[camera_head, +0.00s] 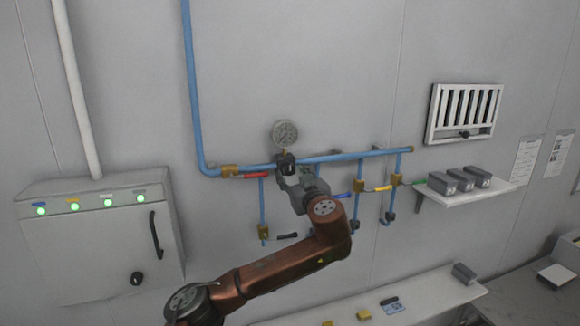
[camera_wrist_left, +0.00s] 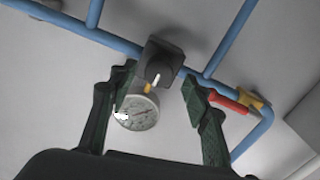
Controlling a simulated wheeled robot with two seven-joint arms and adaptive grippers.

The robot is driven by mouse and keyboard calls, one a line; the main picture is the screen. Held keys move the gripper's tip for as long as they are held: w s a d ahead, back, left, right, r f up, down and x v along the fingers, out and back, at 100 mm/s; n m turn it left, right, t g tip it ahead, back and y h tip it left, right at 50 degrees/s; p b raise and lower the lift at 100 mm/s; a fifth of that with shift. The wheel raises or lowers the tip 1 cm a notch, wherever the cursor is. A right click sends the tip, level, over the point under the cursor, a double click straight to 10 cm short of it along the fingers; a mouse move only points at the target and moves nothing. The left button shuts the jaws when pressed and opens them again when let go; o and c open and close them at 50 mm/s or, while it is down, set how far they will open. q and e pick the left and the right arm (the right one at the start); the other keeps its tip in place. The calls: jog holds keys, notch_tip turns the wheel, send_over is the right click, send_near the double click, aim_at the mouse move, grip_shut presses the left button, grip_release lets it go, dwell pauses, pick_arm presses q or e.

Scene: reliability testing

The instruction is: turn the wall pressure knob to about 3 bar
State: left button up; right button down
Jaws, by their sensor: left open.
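The black pressure knob (camera_head: 286,163) sits on the blue wall pipe, just below the round pressure gauge (camera_head: 285,134). My left gripper (camera_head: 290,178) is just below and in front of the knob in the head view and partly covers the area around it. In the left wrist view, the knob (camera_wrist_left: 160,66) with a white mark lies ahead between the fingertips of the open left gripper (camera_wrist_left: 160,85). I cannot tell whether a finger touches it. The gauge (camera_wrist_left: 136,112) also shows between the fingers; its reading is too small to tell. My right gripper is out of view.
The blue pipe (camera_head: 340,157) carries a red-handled valve (camera_head: 255,175) left of the knob and several valves to the right. A grey cabinet (camera_head: 90,255) with green lights is at left. A shelf (camera_head: 478,192) holds grey boxes at right. A bench runs below.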

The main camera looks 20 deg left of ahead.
pick_arm(q)
jog(key=shift+p+x, duration=0.4)
jog(key=shift+x, duration=0.55)
jog(key=shift+w, duration=0.2)
jog(key=shift+c, duration=0.6)
